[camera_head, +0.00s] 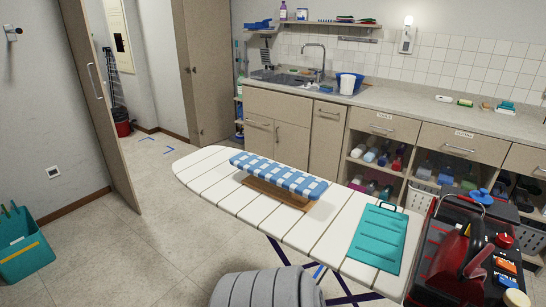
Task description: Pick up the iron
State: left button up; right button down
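A dark red, curved object with a pointed shape (458,252), which looks like the iron, stands at the lower right. It is on or against a black and red case-like unit (425,272) at the right end of the ironing board; I cannot tell exactly how it rests. The white slatted ironing board (220,177) crosses the middle of the view. On it are a small sleeve board with a blue and white checked cover (278,176) and a teal flat panel (379,238). Neither of my grippers shows in the head view.
A grey ribbed rounded thing (268,290) is at the bottom centre, close to the board. Behind stands a counter (400,107) with a sink, drawers and open shelves. A teal bin (22,250) is at lower left. Floor left of the board is clear.

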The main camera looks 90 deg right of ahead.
aim_at(445, 273)
jog(key=u, duration=0.65)
jog(key=i, duration=0.05)
jog(key=u, duration=3.65)
